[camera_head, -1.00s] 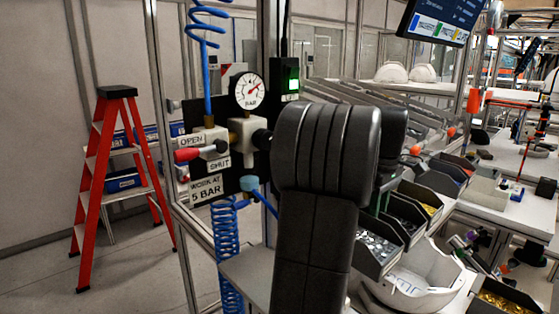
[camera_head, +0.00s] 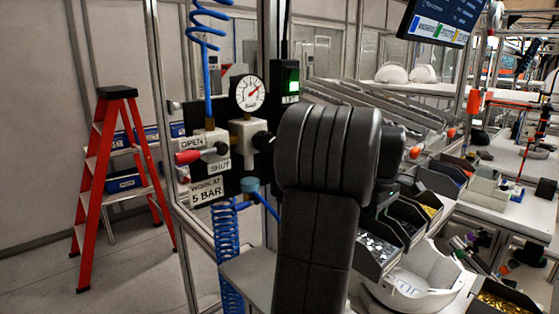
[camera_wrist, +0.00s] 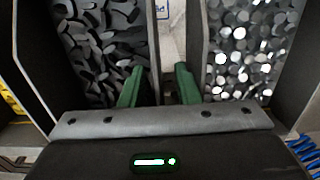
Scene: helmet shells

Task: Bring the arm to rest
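My black arm (camera_head: 320,190) stands in the middle of the head view and hides most of my gripper. In the wrist view my gripper (camera_wrist: 159,70) shows two green fingers with a clear gap between them, and nothing is held there. The fingers point toward the gap between a bin of dark pieces (camera_wrist: 105,45) on the left and a bin of shiny silver pieces (camera_wrist: 245,50) on the right. I cannot tell how high above the bins they are.
Left of my arm are a pressure gauge (camera_head: 249,92), a red-handled valve (camera_head: 190,156) and a coiled blue hose (camera_head: 228,250). A red stepladder (camera_head: 97,180) stands far left on open floor.

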